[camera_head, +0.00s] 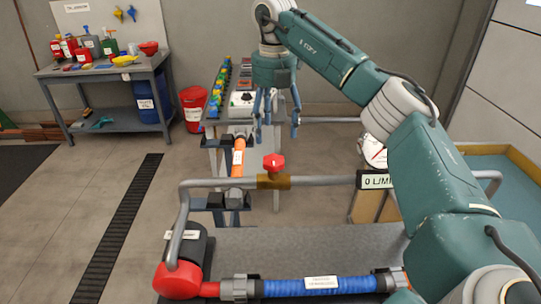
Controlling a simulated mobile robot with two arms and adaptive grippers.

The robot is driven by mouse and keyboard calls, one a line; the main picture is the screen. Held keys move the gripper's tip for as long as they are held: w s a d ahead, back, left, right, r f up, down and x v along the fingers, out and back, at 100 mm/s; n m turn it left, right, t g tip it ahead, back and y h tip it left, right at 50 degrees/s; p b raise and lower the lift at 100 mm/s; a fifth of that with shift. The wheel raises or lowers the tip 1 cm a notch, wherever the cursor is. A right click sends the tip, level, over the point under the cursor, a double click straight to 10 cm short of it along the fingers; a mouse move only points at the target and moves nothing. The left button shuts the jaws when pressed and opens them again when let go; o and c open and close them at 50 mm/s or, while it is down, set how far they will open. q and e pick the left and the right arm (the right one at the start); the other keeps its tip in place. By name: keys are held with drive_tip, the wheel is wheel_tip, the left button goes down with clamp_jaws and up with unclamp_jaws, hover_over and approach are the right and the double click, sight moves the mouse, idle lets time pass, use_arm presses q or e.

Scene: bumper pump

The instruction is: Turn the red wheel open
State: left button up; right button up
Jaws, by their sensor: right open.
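The red wheel (274,163) is a small red handwheel on top of a brass valve (273,182). The valve sits in a grey horizontal pipe (220,183) near the middle of the view. My right gripper (277,122) hangs above the wheel with its fingers pointing down. Its fingers are spread and empty, with a gap between them and the wheel. My right arm comes in from the right side. My left gripper is out of view.
A flow display (376,181) reads 0 L/MIN, beside a round gauge (374,152) partly hidden by my arm. A red pump (178,281) and a blue hose (318,287) lie below the pipe. A workbench (100,70) stands back left. Floor at left is clear.

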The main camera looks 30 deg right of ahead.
sight(273, 161)
wheel_tip(273, 161, down, 9)
drive_tip(key=p, duration=0.2)
drive_tip(key=shift+f+p, duration=0.15)
drive_tip(key=shift+p, duration=0.2)
drive_tip(key=shift+f, duration=0.65)
drive_tip(key=shift+f, duration=0.1)
drive_tip(key=c, duration=1.1)
